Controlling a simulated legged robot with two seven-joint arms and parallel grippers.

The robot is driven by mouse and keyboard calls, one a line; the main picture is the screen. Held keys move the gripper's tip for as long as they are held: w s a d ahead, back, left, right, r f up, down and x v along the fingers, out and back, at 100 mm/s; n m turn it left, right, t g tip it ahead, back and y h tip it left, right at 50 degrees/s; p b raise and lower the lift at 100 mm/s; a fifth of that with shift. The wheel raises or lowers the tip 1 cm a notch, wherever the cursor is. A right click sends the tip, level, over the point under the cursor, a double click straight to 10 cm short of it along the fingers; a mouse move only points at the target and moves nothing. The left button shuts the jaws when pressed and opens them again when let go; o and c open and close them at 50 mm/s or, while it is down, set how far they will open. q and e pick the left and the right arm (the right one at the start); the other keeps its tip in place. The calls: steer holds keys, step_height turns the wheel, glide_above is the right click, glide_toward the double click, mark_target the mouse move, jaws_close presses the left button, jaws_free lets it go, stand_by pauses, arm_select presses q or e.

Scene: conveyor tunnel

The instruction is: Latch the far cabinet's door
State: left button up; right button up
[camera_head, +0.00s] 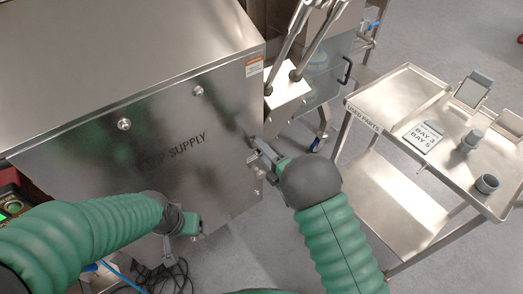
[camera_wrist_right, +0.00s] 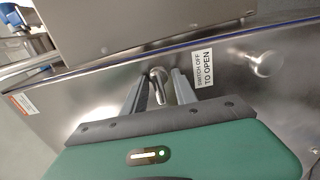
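A large steel cabinet (camera_head: 90,165) with "SUPPLY" lettering fills the left of the head view. A latch handle (camera_wrist_right: 157,84) shows in the right wrist view as a short metal bar standing out from a steel panel (camera_wrist_right: 100,100). My right gripper (camera_head: 259,150) is at the cabinet's right edge. In the right wrist view its fingers (camera_wrist_right: 158,92) are apart, on both sides of the bar, with gaps showing. My left gripper (camera_head: 193,224) is low by the cabinet's front; its fingers are not clear. Which cabinet is the far one, I cannot tell.
A "SWITCH OFF TO OPEN" label (camera_wrist_right: 203,68) and a round knob (camera_wrist_right: 262,65) are right of the bar. A steel cart (camera_head: 392,96) with grey cups stands at right. Another steel unit (camera_head: 330,60) stands behind. Cables (camera_head: 165,275) lie on the floor.

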jaws_close()
steer(key=shift+m, duration=0.4)
steer(key=m, duration=0.3)
steer(key=shift+s+m+p, duration=0.1)
steer(key=shift+m+p, duration=0.2)
steer(key=shift+m, duration=0.1)
steer(key=m, duration=0.4)
steer(key=shift+f, duration=0.1)
steer(key=m+p, duration=0.1)
steer(key=m, duration=0.8)
steer(key=shift+p, duration=0.4)
steer(key=shift+m, duration=0.3)
